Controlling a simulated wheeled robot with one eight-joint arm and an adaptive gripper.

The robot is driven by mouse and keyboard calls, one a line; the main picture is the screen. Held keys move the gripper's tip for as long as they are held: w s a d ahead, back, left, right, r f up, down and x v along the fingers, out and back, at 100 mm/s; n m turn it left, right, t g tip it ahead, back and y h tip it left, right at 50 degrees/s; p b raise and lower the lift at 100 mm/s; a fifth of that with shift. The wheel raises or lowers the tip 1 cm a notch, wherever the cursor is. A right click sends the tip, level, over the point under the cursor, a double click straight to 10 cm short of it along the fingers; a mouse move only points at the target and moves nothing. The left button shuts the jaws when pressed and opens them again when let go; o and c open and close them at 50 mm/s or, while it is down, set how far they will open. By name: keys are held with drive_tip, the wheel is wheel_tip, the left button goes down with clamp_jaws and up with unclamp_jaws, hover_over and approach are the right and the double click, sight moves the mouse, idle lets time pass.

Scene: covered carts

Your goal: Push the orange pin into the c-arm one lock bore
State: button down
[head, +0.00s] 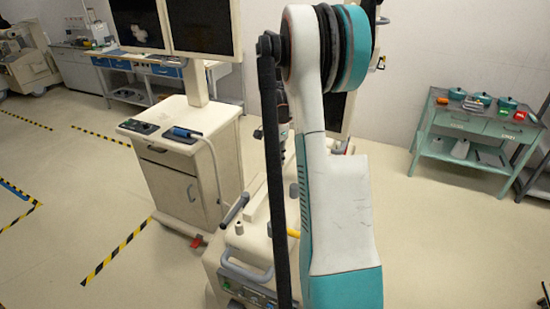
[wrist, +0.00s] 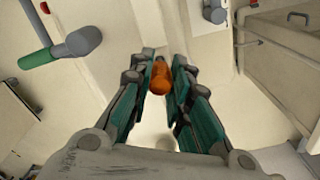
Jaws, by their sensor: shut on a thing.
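My gripper (wrist: 160,88) is shut on the orange pin (wrist: 160,76) in the wrist view. The pin sits between the teal fingertips, its rounded orange end facing the camera. Beyond the pin is a cream surface (wrist: 118,30), which looks like the cream wheeled machine (head: 238,256) in the head view; I cannot read a label that names it. I cannot make out the lock bore in either view. I cannot tell whether the pin touches anything beyond the fingers. In the head view my own arm hides the gripper and pin.
A grey lever with a green grip (wrist: 40,58) and a grey knob (wrist: 215,12) stick out near the gripper. A monitor cart (head: 185,165) stands behind left, with a red pedal (head: 197,241). A teal tool cart (head: 470,135) stands right. The floor between is clear.

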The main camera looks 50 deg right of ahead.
drive_tip(key=shift+f+b, duration=0.95)
drive_tip(key=shift+f, duration=0.4)
drive_tip(key=c, duration=1.4)
unclamp_jaws()
wheel_tip(320, 180, up, 12)
